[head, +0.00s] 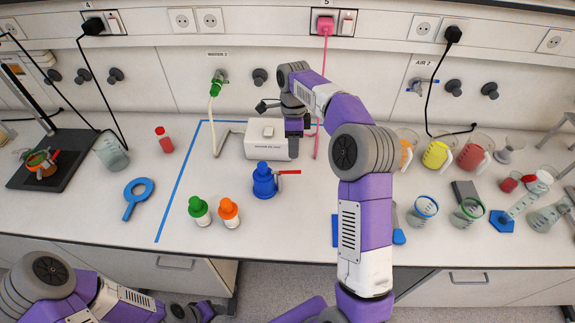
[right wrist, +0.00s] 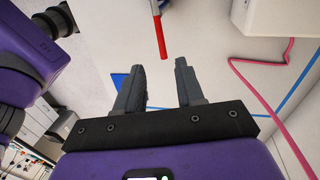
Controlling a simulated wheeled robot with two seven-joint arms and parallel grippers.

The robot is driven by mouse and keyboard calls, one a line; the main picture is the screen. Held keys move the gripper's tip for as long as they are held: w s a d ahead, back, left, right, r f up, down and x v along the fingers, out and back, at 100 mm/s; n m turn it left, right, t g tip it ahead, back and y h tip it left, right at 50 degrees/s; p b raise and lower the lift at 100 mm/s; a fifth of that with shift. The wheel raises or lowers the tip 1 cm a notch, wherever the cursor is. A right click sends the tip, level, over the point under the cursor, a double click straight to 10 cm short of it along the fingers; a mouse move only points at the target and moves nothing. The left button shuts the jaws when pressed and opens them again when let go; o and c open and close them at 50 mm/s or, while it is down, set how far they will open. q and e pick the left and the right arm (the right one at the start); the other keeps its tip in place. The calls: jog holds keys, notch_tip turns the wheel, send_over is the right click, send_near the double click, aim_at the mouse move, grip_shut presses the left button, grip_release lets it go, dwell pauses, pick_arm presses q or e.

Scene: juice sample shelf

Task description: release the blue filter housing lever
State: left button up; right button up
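The blue filter housing (head: 264,184) stands upright on the bench in the head view, inside the blue tape line. Its red lever (head: 290,172) sticks out sideways to the right. My right gripper (head: 293,152) hangs close above the lever in the head view. In the right wrist view my right gripper (right wrist: 162,80) is open and empty, its two grey fingers apart. The red lever (right wrist: 161,38) shows just beyond the fingertips, roughly in line with the gap. The housing body is outside that view. My left arm is low at the left; its gripper state is unclear.
A white box device (head: 262,138) stands just behind the housing, with a pink cable (right wrist: 270,90) beside it. Green-capped (head: 199,211) and orange-capped (head: 229,212) bottles stand in front left. Glassware and jugs (head: 436,155) stand at the right.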

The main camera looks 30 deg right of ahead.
aim_at(286, 172)
jog(key=shift+s+a+f+b, duration=0.1)
jog(key=shift+s+f+b, duration=0.1)
jog(key=shift+f, duration=1.1)
jog(key=shift+s+a+f+b, duration=0.15)
jog(key=shift+f+b, duration=0.1)
jog(key=shift+f, duration=1.05)
jog(key=shift+s+a+f+b, duration=0.1)
jog(key=shift+s+f+b, duration=0.1)
jog(key=shift+f, duration=1.1)
grip_shut()
